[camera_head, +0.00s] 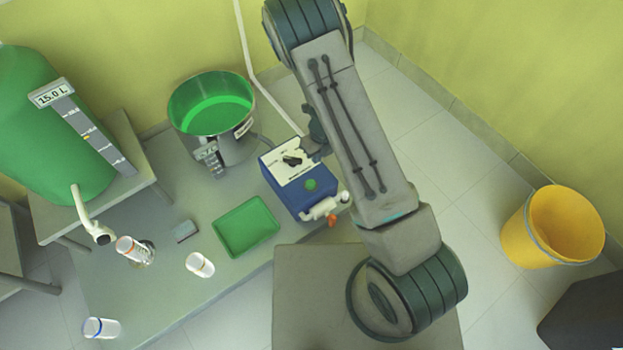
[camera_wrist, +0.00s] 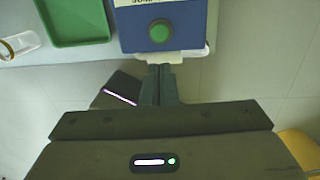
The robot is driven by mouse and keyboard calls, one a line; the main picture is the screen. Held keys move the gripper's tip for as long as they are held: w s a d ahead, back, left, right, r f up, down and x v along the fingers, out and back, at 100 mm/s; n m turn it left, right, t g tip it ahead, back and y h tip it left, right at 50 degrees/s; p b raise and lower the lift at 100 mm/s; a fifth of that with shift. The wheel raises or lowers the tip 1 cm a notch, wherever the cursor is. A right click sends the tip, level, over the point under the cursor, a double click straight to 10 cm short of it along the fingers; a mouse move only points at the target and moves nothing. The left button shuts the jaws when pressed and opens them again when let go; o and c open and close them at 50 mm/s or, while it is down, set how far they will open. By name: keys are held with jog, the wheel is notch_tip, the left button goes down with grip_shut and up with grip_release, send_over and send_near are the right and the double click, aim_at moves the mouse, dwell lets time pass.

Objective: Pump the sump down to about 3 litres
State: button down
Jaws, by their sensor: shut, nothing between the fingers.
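The sump is a steel pot (camera_head: 183,137) with green liquid inside, at the back of the bench in the head view. A small level scale (camera_head: 213,162) is on its front; its reading is too small to tell. The blue pump box (camera_head: 301,188) stands to its right, with a black dial (camera_head: 292,160) on a white panel and a green button (camera_head: 310,184). The button also shows in the wrist view (camera_wrist: 159,32). My gripper (camera_wrist: 160,68) is shut and empty, its fingertips close below the box's front edge in that view; contact cannot be told. My arm hides it in the head view.
A green tray (camera_head: 247,226) and several small glass vessels are on the bench (camera_head: 160,285). A large green reactor (camera_head: 45,130) labelled 15.0 L stands left, with a white spout (camera_head: 84,212). A yellow bucket (camera_head: 521,232) is on the floor at right.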

aim_at(311, 183)
jog(key=f+b, duration=0.2)
jog(key=f, duration=0.2)
jog(key=a+f+b, duration=0.1)
jog(key=f+b, duration=0.1)
jog(key=f, duration=0.3)
jog(key=f+b, duration=0.2)
jog(key=f, duration=0.3)
jog(key=shift+a+b, duration=0.25)
jog(key=shift+b, duration=0.1)
jog(key=shift+s, duration=0.1)
